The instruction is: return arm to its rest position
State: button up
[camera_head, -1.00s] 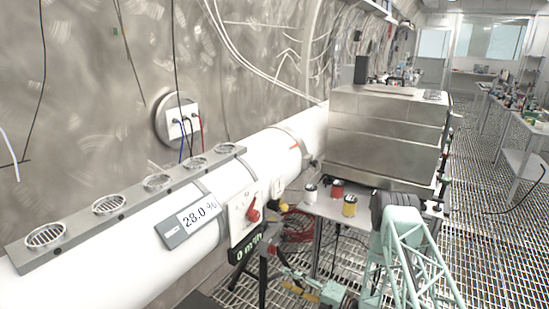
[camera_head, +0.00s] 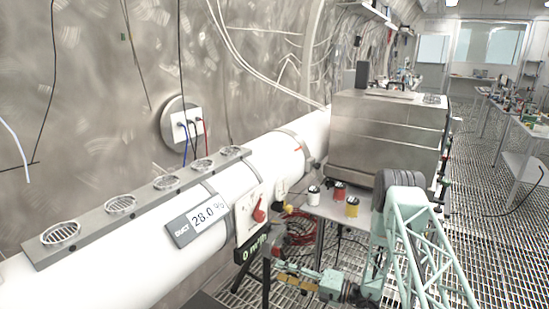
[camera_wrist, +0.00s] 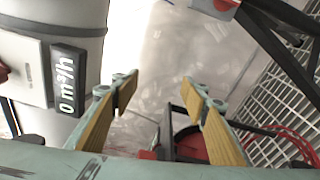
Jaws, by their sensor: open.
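My arm, a mint-green lattice with a dark joint, stands at the lower right of the head view. My gripper (camera_head: 286,278) is low in that view, below the white duct (camera_head: 265,160) and beside a black stand. In the wrist view my gripper (camera_wrist: 157,92) is open, with two tan-padded fingers apart and nothing between them. The flow display (camera_wrist: 67,80) is left of the fingers there. It also shows in the head view (camera_head: 250,249), under the panel with the red knob (camera_head: 259,215).
A small table holds a white can (camera_head: 313,195), a red can (camera_head: 339,191) and a yellow can (camera_head: 352,207) before a steel box (camera_head: 385,140). Red cables (camera_head: 300,228) hang near the stand. The grated floor (camera_head: 500,230) is open at right.

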jog(key=s+a+r+n+g+h, duration=0.1)
jog(key=s+a+r+n+g, duration=0.3)
jog(key=r, duration=0.6)
jog(key=s+d+r+n+g, duration=0.1)
jog(key=s+r+n+g, duration=0.1)
jog(key=s+r+n, duration=0.6)
jog(key=s+a+r+n+g+h, duration=0.1)
jog(key=s+a+r+n+g, duration=0.15)
jog(key=r, duration=0.95)
jog(key=s+d+r+n+g+h, duration=0.1)
jog(key=s+d+r+n+h, duration=0.1)
jog(key=s+r+n, duration=0.5)
jog(key=s+d+r+n+g+h, duration=0.1)
jog(key=s+d+r+n+h, duration=0.15)
jog(key=s+r, duration=0.55)
jog(key=s+d+r+n+t+h, duration=0.2)
jog(key=s+d+n, duration=0.3)
jog(key=s, duration=0.4)
jog(key=s+d+r+n+t+h, duration=0.3)
jog(key=s+d+n+h, duration=0.1)
jog(key=s+d, duration=0.3)
jog(key=s+d+r+n+t+h, duration=0.2)
jog(key=s+d+n, duration=0.3)
jog(key=s, duration=0.6)
jog(key=shift+s+d+r+n+h, duration=0.25)
jog(key=shift+d+r+n+h, duration=0.2)
jog(key=shift+d+h, duration=0.3)
jog(key=shift+a, duration=0.1)
